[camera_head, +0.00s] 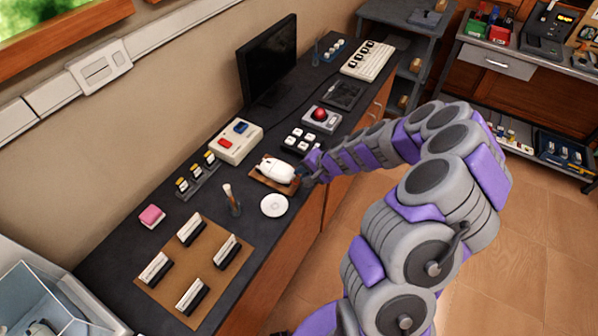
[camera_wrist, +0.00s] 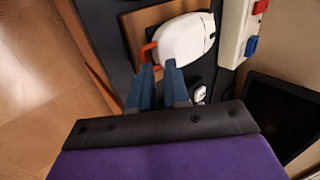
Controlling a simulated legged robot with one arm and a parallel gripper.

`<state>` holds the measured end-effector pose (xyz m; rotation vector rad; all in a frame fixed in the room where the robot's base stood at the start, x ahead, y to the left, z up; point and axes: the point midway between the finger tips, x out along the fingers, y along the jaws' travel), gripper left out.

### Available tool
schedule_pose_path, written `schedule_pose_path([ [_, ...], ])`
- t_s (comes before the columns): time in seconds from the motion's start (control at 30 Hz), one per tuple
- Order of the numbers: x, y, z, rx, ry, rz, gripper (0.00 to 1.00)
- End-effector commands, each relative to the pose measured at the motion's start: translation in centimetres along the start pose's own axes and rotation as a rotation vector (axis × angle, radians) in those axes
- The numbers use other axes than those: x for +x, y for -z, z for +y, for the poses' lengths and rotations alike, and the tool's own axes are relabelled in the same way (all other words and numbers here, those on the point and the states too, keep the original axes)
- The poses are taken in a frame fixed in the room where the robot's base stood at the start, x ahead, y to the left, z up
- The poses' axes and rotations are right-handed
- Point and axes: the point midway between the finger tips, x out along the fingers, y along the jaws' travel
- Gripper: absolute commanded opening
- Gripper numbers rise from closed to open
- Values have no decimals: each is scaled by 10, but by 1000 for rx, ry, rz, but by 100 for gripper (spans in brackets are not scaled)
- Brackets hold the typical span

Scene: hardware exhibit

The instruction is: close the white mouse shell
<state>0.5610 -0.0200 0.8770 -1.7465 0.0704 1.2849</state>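The white mouse shell (camera_head: 276,169) sits on a small wooden board (camera_head: 259,178) near the counter's front edge. It also shows in the wrist view (camera_wrist: 187,38), with an orange-red piece (camera_wrist: 149,52) at its left side. I cannot tell how far the shell is open. My gripper (camera_head: 308,179) is at the right end of the shell in the head view. In the wrist view my gripper (camera_wrist: 158,66) has its two blue fingers slightly apart, with a narrow empty gap. The fingertips are close to the shell's near edge; contact is unclear.
Behind the board stands a box with red and blue buttons (camera_head: 236,142). White keycap switches (camera_head: 299,140) and a red button box (camera_head: 321,119) are to the right. A monitor (camera_head: 268,62) stands behind.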

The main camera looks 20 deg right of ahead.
Motion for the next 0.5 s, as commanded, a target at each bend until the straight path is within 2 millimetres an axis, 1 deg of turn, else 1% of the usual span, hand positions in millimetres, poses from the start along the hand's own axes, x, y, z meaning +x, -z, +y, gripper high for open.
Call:
schedule_pose_path([
  [0.03,-1,1,1,2,1,1,21],
  [0.17,-1,1,1,2,1,0,33],
  [0.4,0,-1,-1,0,-1,1,33],
  [0.5,-6,-1,-2,0,-2,3,33],
])
